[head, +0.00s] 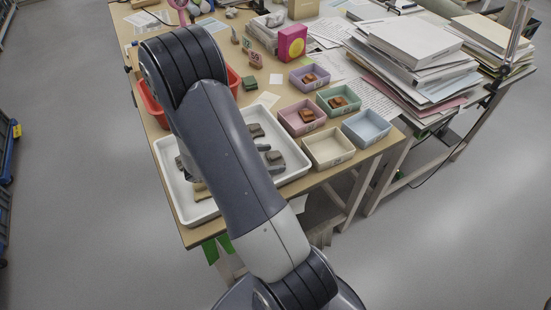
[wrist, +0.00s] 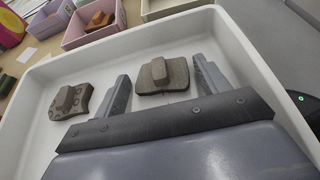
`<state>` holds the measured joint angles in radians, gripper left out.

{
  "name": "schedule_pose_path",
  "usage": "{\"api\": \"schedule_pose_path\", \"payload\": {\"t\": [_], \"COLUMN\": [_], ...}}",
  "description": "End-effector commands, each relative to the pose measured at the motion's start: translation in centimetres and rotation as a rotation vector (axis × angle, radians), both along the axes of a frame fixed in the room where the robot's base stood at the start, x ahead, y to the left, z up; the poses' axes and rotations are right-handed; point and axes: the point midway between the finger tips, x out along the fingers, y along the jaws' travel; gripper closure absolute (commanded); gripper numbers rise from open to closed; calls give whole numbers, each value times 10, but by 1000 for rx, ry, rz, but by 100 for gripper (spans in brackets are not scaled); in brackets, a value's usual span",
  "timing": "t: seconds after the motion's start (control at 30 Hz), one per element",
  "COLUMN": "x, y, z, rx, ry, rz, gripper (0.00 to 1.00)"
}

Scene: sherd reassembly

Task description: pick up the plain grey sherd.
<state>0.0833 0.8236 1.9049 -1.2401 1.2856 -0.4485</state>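My gripper (wrist: 161,68) is open and empty, low over the white tray. A plain grey-brown sherd (wrist: 163,78) with a raised block on top lies in the tray, ahead of the gap between my fingers. It also shows in the head view (head: 275,157), with my fingers on either side of its line. My arm hides part of the tray in the head view.
The white tray (head: 196,219) has raised walls. Small boxes stand beyond its right wall: cream (head: 329,150), blue (head: 366,129), and pink (head: 302,117), purple (head: 309,78) and green (head: 338,99) ones holding orange-brown sherds. A paper stack (head: 415,60) stands at the right.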

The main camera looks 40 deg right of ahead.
Motion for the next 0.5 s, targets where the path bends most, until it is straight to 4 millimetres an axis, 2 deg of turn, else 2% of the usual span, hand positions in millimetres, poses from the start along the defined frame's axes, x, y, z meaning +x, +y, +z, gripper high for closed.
{"api": "schedule_pose_path", "payload": {"t": [0.07,0.4,0.5], "x": [0,0,0], "y": [0,0,0], "z": [0,0,0], "rx": [0,0,0], "ry": [0,0,-1], "rz": [0,0,0], "gripper": [36,64,64]}}
